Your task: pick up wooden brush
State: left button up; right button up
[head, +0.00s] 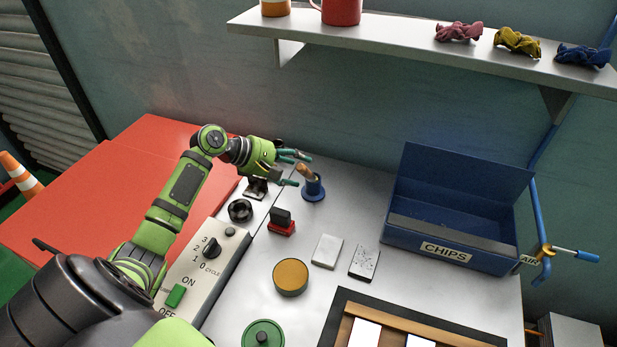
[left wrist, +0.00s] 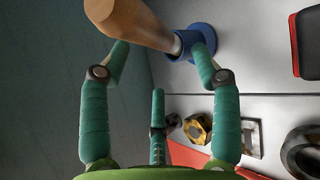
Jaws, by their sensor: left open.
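The wooden brush (head: 305,173) stands tilted in a small blue holder (head: 313,189) on the grey cart top; its wooden handle points up and to the left. My left gripper (head: 301,169) is open, its green fingers near the brush handle. In the left wrist view the wooden handle (left wrist: 135,24) passes at the far end of the open fingers, with the blue holder (left wrist: 200,40) behind the right finger. I cannot tell if a finger touches the handle. The brush's lower end is hidden in the holder. My right gripper is not in view.
A blue CHIPS bin (head: 455,225) stands at the right. A red and black block (head: 281,222), a white block (head: 326,250) and an ochre round tin (head: 291,277) lie in front of the holder. A control panel (head: 205,265) is at left. A shelf (head: 420,45) overhangs the back.

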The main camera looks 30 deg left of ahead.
aim_at(310, 174)
pick_arm(q)
jog(key=p+x, duration=0.1)
jog(key=x, duration=0.4)
jog(key=shift+d+f+p, duration=0.15)
jog(key=shift+d+p, duration=0.1)
jog(key=shift+p, duration=0.05)
jog(key=shift+w+f, duration=0.1)
jog(key=shift+f, duration=0.1)
grip_shut()
jog(key=shift+r, duration=0.15)
